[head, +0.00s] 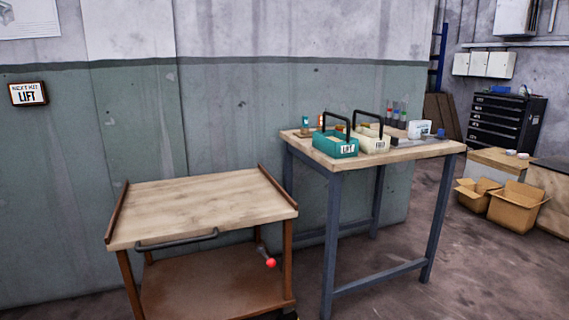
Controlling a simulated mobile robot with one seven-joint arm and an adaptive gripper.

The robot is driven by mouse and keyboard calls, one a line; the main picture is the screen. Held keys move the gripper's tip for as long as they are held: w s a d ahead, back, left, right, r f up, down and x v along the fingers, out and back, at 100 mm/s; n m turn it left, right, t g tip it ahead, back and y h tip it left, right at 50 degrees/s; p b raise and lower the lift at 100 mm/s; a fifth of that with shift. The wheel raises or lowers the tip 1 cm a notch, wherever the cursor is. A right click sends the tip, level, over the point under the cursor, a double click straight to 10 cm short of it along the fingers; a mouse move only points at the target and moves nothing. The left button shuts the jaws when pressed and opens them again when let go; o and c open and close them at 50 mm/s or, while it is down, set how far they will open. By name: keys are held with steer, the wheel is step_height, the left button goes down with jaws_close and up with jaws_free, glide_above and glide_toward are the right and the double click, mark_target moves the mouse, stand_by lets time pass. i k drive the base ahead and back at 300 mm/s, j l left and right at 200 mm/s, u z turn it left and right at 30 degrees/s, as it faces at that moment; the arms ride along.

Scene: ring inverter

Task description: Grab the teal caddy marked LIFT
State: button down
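The teal caddy (325,146) stands upright at the left front of the tall workbench (420,151). A white label on its front reads LIFT, and a black handle arches over it. A cream caddy (372,142) with its own black handle and a label that seems to read FOLD stands close on its right. What the teal caddy holds is too small to tell. My gripper is not in view.
A lower wooden cart (195,206) with a bare top and a red-knobbed lever stands left of the workbench. Small bottles and a white box (419,129) sit behind and right of the caddies. A wall sign (28,94) reads NEXT KIT LIFT. Cardboard boxes (515,205) lie at right.

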mark_target(336, 145)
steer(key=i+l+z, duration=0.1)
steer(key=i+l, duration=0.45)
steer(key=i+l+z, duration=0.1)
steer(key=i+l, duration=0.45)
steer(key=i+l+z, duration=0.15)
steer(key=i+l, duration=0.35)
steer(key=i, duration=0.15)
steer(key=i+l+z, duration=0.1)
steer(key=i+l, duration=0.3)
steer(key=i, duration=0.25)
